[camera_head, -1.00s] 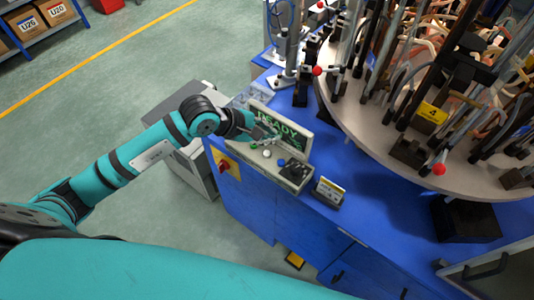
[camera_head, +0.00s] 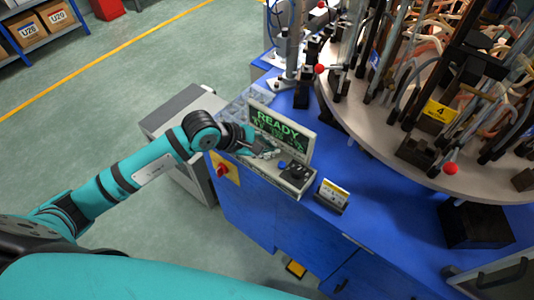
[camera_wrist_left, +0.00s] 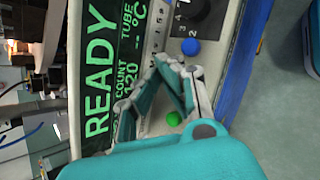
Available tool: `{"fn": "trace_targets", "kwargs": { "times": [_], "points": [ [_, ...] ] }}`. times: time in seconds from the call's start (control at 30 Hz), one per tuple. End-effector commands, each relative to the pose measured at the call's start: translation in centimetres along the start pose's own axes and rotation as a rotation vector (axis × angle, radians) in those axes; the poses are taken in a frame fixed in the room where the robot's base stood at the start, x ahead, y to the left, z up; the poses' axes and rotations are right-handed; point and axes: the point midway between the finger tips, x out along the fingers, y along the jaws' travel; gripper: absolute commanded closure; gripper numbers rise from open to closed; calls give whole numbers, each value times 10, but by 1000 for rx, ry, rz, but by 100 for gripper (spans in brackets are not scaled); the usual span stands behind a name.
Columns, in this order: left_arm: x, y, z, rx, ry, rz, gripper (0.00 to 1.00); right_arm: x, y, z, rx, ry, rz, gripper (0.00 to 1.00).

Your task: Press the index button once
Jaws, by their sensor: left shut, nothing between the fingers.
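The control box has a screen (camera_head: 283,134) with green READY text and a sloping button panel (camera_head: 294,178) below it. A blue button (camera_head: 281,164) shows on the panel; it also shows in the left wrist view (camera_wrist_left: 190,47). A green button (camera_wrist_left: 174,118) lies beside my fingers in that view. The button labels are not readable, so I cannot tell which is the index button. My left gripper (camera_head: 270,153) is shut and empty over the panel between the green and blue buttons. Its fingers (camera_wrist_left: 187,78) hide the panel there; contact cannot be told.
A black knob (camera_head: 297,171) sits right of the blue button. A small yellow-white sign (camera_head: 333,194) stands on the blue table (camera_head: 375,215). The round carousel (camera_head: 400,158) with glass tubes and clamps is to the right. A red switch (camera_head: 222,170) is on the cabinet side.

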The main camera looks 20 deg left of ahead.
Motion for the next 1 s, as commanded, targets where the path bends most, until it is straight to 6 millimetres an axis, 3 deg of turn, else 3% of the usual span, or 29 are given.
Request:
{"fn": "trace_targets", "kwargs": {
  "times": [0.77, 1.0],
  "points": [
    [0, 0, 0, 0, 0, 0, 100, 0, -1, 0, 1, 0, -1, 100],
    [4, -3, -3, 0, 0, 0, 100, 8, -3, 1, 2, 0, -3, 100]
  ]
}}
